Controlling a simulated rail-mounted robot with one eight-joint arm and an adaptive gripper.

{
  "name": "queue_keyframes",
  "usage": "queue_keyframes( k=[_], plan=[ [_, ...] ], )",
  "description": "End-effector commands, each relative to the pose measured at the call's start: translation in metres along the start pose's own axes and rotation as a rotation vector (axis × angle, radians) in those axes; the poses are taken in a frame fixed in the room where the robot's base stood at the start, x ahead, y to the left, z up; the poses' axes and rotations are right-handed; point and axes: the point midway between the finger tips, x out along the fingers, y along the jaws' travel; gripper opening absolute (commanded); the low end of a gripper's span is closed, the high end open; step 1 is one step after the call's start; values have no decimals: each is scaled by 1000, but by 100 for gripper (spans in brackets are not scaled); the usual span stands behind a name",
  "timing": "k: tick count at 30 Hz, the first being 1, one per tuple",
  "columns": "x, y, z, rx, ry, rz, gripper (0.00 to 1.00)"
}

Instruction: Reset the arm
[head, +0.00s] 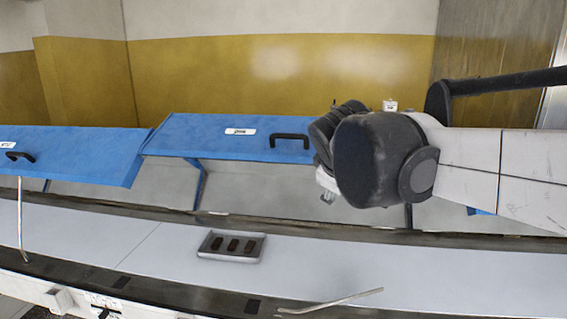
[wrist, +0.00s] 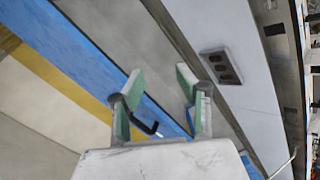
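My gripper (wrist: 160,80) shows in the wrist view with its two green-padded fingers spread apart and nothing between them. In the head view my arm reaches in from the right, and its dark wrist hides most of the gripper; only a small pale part shows below it. The gripper is up in the air, above and behind the white belt (head: 130,235), apart from everything I can see.
A grey tray (head: 228,258) with three dark brown bars (head: 232,244) sits on the belt; it also shows in the wrist view (wrist: 207,53). Blue covers with black handles (head: 289,137) line the back. A thin pale rod (head: 335,302) lies at the front, and another (head: 20,220) at the left.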

Motion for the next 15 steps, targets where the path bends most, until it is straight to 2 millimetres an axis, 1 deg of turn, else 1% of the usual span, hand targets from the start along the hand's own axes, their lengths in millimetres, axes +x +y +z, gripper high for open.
queue_keyframes(
  k=[1,2,3,5,6,8,9,11,12,15],
  plan=[
    [6,-18,30,67,-11,-16,33],
    [6,-26,44,108,-16,-27,33],
    [7,-38,62,165,-23,-42,33],
    [8,-57,90,249,-34,-64,33],
    [9,-70,107,306,-42,-79,33],
    [11,-91,133,389,-52,-99,33],
    [12,-105,149,446,-58,-112,33],
    [15,-128,173,529,-68,-132,33],
    [17,-143,188,586,-76,-144,33],
    [21,-179,221,715,-90,-174,33]
  ],
)
